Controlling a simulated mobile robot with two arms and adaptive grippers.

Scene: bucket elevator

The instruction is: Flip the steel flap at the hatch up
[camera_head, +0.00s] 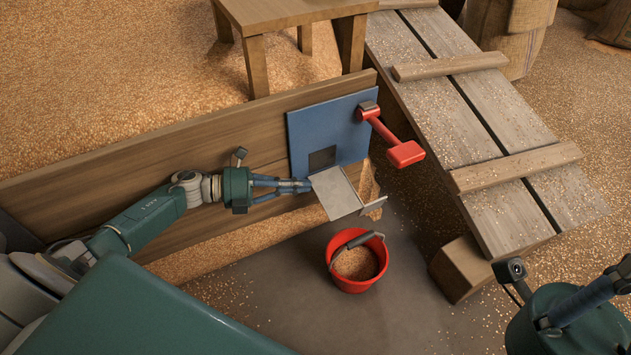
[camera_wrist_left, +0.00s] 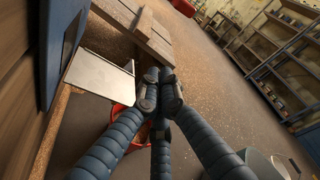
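The steel flap (camera_head: 337,194) is a pale grey plate at the foot of the blue hatch panel (camera_head: 305,135). It sticks outward and slopes down from below a dark square opening (camera_head: 322,158). My left gripper (camera_head: 306,186) is beside the flap's left edge, close to the hinge end; I cannot tell whether they touch. In the left wrist view the flap (camera_wrist_left: 98,74) lies left of the fingertips (camera_wrist_left: 160,88), which are together with nothing seen between them. My right gripper's body shows at the lower right of the head view, with its fingertips out of frame.
A red lever (camera_head: 398,148) juts from the panel's upper right. A red bucket (camera_head: 357,281) with grain stands on the floor below the flap. A wooden ramp (camera_head: 480,130) lies to the right, and a wooden stool (camera_head: 290,14) stands behind the plank wall (camera_head: 150,165).

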